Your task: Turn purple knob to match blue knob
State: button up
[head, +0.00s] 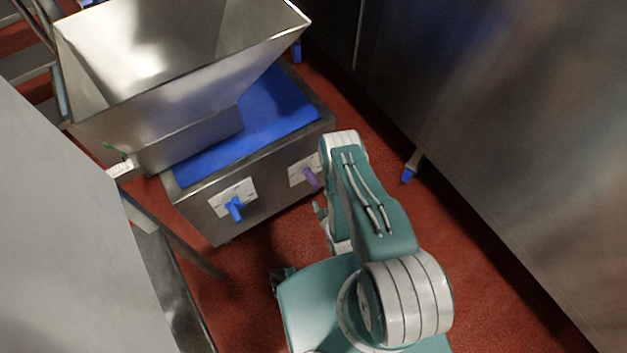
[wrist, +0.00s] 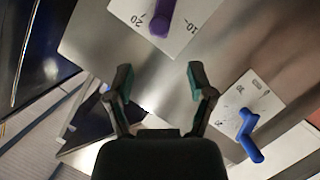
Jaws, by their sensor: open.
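The purple knob (head: 311,177) sits on a white dial plate on the front of the steel box, at the right. In the wrist view the purple knob (wrist: 163,18) is at the top, partly cut off, between marks reading 20 and 10. The blue knob (head: 234,208) is on a second white plate to its left; the blue knob (wrist: 249,134) shows at lower right in the wrist view, with a bent shape. My gripper (wrist: 158,75) is open and empty, its fingertips below the purple knob in the picture and apart from it. In the head view my arm hides most of the gripper.
A steel hopper (head: 185,75) stands on the box, over its blue top (head: 275,110). A large steel wall (head: 510,130) runs along the right, with a blue-footed leg (head: 408,172). A grey panel (head: 60,230) is at the left. Red floor (head: 250,290) is open around my arm.

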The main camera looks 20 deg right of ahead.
aim_at(313, 181)
jog(key=x, duration=1)
jog(key=shift+f, duration=0.25)
jog(key=shift+w+d, duration=0.15)
jog(key=shift+d, duration=0.15)
jog(key=shift+a, duration=0.1)
grip_shut()
jog(key=shift+a, duration=0.1)
